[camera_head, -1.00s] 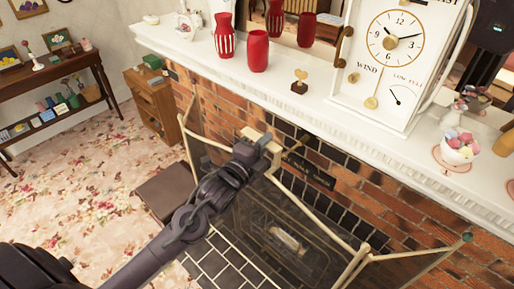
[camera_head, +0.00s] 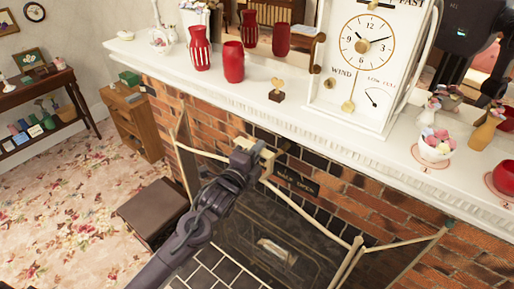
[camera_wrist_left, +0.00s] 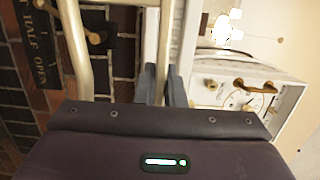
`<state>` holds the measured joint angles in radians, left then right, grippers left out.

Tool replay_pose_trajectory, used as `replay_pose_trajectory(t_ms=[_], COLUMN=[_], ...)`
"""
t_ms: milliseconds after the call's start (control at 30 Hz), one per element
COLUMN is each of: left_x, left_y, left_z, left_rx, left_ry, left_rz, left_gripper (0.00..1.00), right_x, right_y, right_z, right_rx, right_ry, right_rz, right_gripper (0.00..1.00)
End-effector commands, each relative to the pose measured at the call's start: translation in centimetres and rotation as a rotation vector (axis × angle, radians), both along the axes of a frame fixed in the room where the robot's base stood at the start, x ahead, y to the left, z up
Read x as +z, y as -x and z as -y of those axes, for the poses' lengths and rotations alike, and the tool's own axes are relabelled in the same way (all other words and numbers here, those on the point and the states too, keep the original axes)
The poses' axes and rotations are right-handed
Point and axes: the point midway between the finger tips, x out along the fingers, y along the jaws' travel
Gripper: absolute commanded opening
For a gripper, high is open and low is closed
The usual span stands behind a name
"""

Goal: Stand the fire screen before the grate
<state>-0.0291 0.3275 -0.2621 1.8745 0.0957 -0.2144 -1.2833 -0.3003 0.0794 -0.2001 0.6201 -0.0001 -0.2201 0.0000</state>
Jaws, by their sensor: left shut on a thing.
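The fire screen (camera_head: 310,216) is a folding screen with cream-gold rails and see-through dark panels. It stands upright across the front of the brick fireplace. My left gripper (camera_head: 258,156) is shut on its top rail where the left and middle panels meet. In the left wrist view, the rail (camera_wrist_left: 166,45) runs between the two fingers of my left gripper (camera_wrist_left: 165,88). The grate area, with a pale log-like piece (camera_head: 277,252), shows dimly through the middle panel. The screen's lower edge is hidden or cut off, so I cannot tell whether it touches the floor.
A white mantel (camera_head: 280,115) with red vases (camera_head: 233,62) and a large white clock (camera_head: 368,60) overhangs the fireplace. A dark brown stool (camera_head: 153,208) stands left of the screen. Patterned carpet (camera_head: 70,220) is clear on the left. A small sign (camera_head: 296,183) hangs behind the screen.

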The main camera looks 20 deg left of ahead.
Motion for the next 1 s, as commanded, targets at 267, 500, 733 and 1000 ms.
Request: replay_pose_trajectory(t_ms=[267,500,733,1000], left_x=[-2.3,-4.5,-6.7,-9.3], left_y=[-0.1,-0.1,-0.1,-0.1], left_z=[-0.1,-0.1,-0.1,-0.1], left_rx=[0.002,0.002,0.001,0.001], left_ry=[0.002,0.003,0.003,0.002], left_rz=[0.016,0.017,0.018,0.017], left_gripper=[0.0,0.0,0.0,0.0], right_x=[-2.5,-4.3,-6.2,-8.3], right_y=[0.0,0.0,0.0,0.0], right_z=[0.0,0.0,0.0,0.0], right_rx=[0.0,0.0,0.0,0.0], right_ry=[0.0,0.0,0.0,0.0], right_rz=[0.0,0.0,0.0,0.0], right_gripper=[0.2,0.2,0.2,0.2])
